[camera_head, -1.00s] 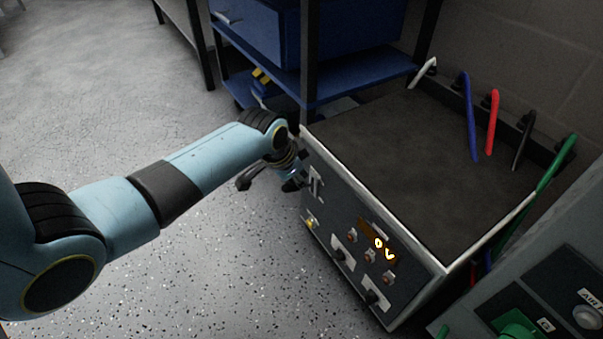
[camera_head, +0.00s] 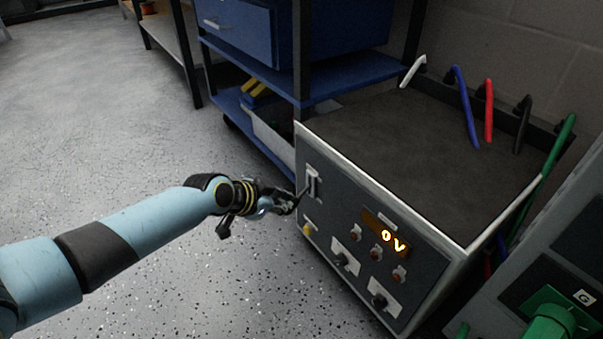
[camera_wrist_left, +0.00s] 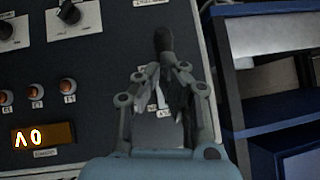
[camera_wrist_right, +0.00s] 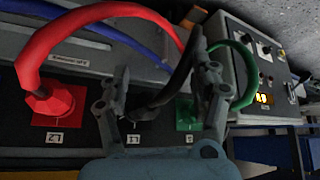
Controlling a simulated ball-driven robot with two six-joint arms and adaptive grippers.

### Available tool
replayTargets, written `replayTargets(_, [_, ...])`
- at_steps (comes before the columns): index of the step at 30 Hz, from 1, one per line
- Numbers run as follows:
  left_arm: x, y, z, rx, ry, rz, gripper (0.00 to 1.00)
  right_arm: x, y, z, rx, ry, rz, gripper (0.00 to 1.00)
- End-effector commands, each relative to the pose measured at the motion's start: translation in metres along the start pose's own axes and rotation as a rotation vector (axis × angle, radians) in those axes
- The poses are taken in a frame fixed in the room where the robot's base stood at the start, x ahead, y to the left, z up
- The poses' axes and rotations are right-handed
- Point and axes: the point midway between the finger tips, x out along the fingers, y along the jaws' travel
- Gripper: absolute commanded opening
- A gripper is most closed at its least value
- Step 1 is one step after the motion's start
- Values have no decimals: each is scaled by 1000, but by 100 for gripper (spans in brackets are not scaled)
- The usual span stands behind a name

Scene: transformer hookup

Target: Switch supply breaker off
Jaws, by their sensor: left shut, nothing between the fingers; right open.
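The supply breaker (camera_head: 312,182) is a pale lever on a light plate at the upper left of the supply box's front panel. Its exact lever position is too small to tell. My left gripper (camera_head: 291,203) is shut and empty, just in front of the panel and slightly below the breaker. In the left wrist view the closed dark fingertips (camera_wrist_left: 164,45) lie over the panel, with part of the breaker (camera_wrist_left: 153,103) showing between the finger links. My right gripper (camera_wrist_right: 163,85) is open around or beside a black cable (camera_wrist_right: 178,80); which one I cannot tell.
The panel's display (camera_head: 386,235) reads 0 V. A yellow button (camera_head: 308,229) sits below the breaker, and knobs (camera_head: 380,300) sit lower right. A blue shelf (camera_head: 345,75) stands behind. A red cable (camera_wrist_right: 110,12) is near my right gripper. Floor left of the box is clear.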

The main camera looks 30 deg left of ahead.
Motion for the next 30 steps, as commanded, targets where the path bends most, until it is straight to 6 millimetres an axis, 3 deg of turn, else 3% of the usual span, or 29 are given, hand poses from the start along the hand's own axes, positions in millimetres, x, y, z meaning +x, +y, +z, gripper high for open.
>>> replayTargets(9, [9,2,9,0,0,0,0,14,-1,7,-3,106,6,64])
replayTargets(30, [9,3,9,0,0,0,0,15,-1,6,-4,131,7,64])
